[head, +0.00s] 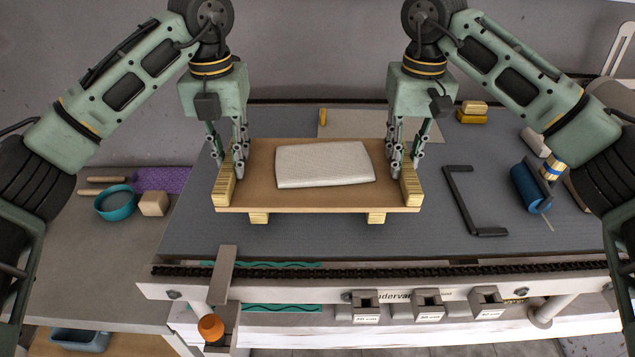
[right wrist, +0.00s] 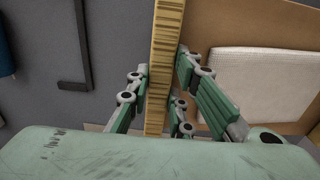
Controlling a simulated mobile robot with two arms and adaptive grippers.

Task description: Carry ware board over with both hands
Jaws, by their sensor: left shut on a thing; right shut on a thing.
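The ware board (head: 318,200) is a flat brown board with a pale wooden handle strip at each end and short feet below. A whitish slab (head: 325,164) lies on it. My left gripper (head: 238,160) is shut on the left end strip (head: 225,187). My right gripper (head: 404,160) is shut on the right end strip (head: 411,190). In the right wrist view the fingers hold the right strip (right wrist: 165,60) between them, with the slab (right wrist: 260,85) beside it. The board looks level over the grey table; I cannot tell whether its feet touch.
The grey table (head: 340,235) has free room around the board. A black bracket (head: 462,200) and a blue roller (head: 527,188) lie to the right. A beige mat (head: 350,123) is behind. A teal bowl (head: 115,203) and a small wooden block (head: 153,204) stand left.

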